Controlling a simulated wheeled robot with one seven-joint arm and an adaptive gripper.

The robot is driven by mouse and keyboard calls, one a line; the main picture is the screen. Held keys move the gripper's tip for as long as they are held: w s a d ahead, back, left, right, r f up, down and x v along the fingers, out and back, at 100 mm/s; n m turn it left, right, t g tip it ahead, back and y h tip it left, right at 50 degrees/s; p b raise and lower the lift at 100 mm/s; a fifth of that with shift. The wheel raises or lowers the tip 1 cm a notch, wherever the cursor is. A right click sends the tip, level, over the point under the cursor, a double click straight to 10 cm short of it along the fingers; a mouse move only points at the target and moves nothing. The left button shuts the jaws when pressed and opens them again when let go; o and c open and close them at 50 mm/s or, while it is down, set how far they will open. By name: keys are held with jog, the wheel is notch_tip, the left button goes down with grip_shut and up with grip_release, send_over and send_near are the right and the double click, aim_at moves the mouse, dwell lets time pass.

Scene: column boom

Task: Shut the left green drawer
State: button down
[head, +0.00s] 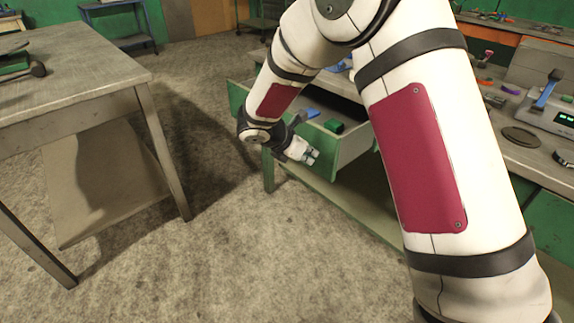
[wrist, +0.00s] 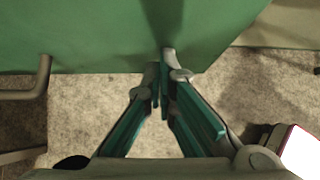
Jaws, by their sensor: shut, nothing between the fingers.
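The left green drawer (head: 352,149) stands pulled out from the workbench in the head view, with a blue item (head: 311,114) and a small green block (head: 333,126) inside. My gripper (head: 312,157) is shut and empty, low beside the drawer's near outer face. In the wrist view a green panel (wrist: 100,35) fills the top, with a grey bar handle (wrist: 30,82) at its left. The shut fingertips (wrist: 160,80) overlap the panel's lower edge, right of the handle. I cannot tell whether they touch it. My arm hides part of the drawer and bench.
A grey table (head: 75,80) stands at the left. The workbench top (head: 540,165) at the right carries tools and a scale (head: 550,110). A lower green shelf (head: 350,205) runs under the drawer. The concrete floor (head: 250,250) between table and bench is clear.

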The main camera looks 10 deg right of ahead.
jog(key=w+d, duration=0.3)
jog(key=d, duration=0.2)
jog(key=w+d+p, duration=0.1)
jog(key=w+d, duration=0.3)
jog(key=d, duration=0.2)
jog(key=w+d+p, duration=0.1)
jog(key=w+d, duration=0.3)
jog(key=d, duration=0.1)
jog(key=shift+w+d, duration=0.1)
jog(key=shift+d, duration=0.35)
